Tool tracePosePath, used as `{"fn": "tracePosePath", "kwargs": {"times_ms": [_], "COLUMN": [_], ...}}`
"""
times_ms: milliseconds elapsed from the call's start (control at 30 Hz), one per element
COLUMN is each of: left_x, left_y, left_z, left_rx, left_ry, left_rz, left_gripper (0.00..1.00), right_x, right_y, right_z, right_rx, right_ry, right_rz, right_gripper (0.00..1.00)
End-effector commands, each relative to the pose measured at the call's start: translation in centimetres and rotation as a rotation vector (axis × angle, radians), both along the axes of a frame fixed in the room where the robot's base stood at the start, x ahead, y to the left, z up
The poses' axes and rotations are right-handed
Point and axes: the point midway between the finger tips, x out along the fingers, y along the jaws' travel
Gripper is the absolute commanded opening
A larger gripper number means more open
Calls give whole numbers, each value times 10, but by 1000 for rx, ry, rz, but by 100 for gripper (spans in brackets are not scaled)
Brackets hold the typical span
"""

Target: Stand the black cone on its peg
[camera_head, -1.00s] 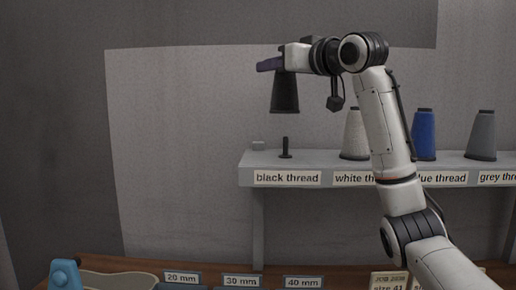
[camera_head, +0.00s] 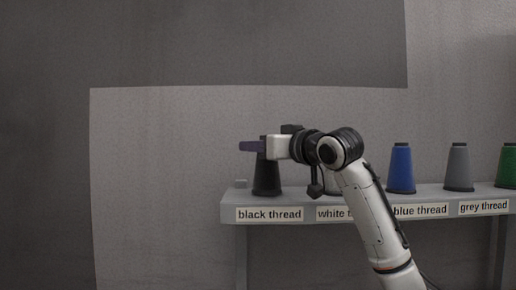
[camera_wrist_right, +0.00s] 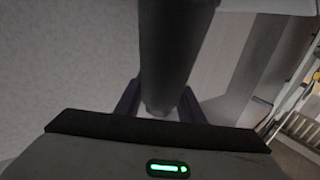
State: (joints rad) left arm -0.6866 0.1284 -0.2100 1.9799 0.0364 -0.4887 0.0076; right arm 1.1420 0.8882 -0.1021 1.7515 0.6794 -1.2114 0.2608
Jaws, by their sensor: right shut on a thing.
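The black cone (camera_head: 267,178) stands upright at the shelf's left end, above the "black thread" label (camera_head: 269,214), with its base at shelf level. The peg is hidden, and I cannot tell whether the base touches the shelf. My right gripper (camera_head: 254,146) is shut on the cone near its top. In the right wrist view the black cone (camera_wrist_right: 172,50) runs up between the two fingers of my right gripper (camera_wrist_right: 158,106). My left gripper is not in view.
The shelf (camera_head: 228,202) also holds a white cone, mostly behind my right arm, a blue cone (camera_head: 401,168), a grey cone (camera_head: 459,167) and a green cone (camera_head: 507,166). The wall is close behind.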

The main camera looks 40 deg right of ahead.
Motion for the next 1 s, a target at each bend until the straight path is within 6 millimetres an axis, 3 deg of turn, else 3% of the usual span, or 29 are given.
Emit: {"fn": "tracePosePath", "kwargs": {"times_ms": [167, 200, 300, 667, 1000], "left_x": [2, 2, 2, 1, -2], "left_y": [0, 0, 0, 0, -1], "left_z": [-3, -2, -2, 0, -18], "left_rx": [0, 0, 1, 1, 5], "left_ry": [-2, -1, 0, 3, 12], "left_rz": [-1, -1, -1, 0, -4], "left_gripper": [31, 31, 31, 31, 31], "right_x": [0, 0, 0, -1, -67], "right_y": [0, 0, 0, 0, 6], "right_z": [-5, -4, -4, 2, -2], "right_rx": [0, 0, 0, -1, -4], "right_ry": [-1, 1, 1, 0, -2], "right_rz": [0, 0, 0, 0, -3], "right_gripper": [0, 42, 54, 54, 54]}}
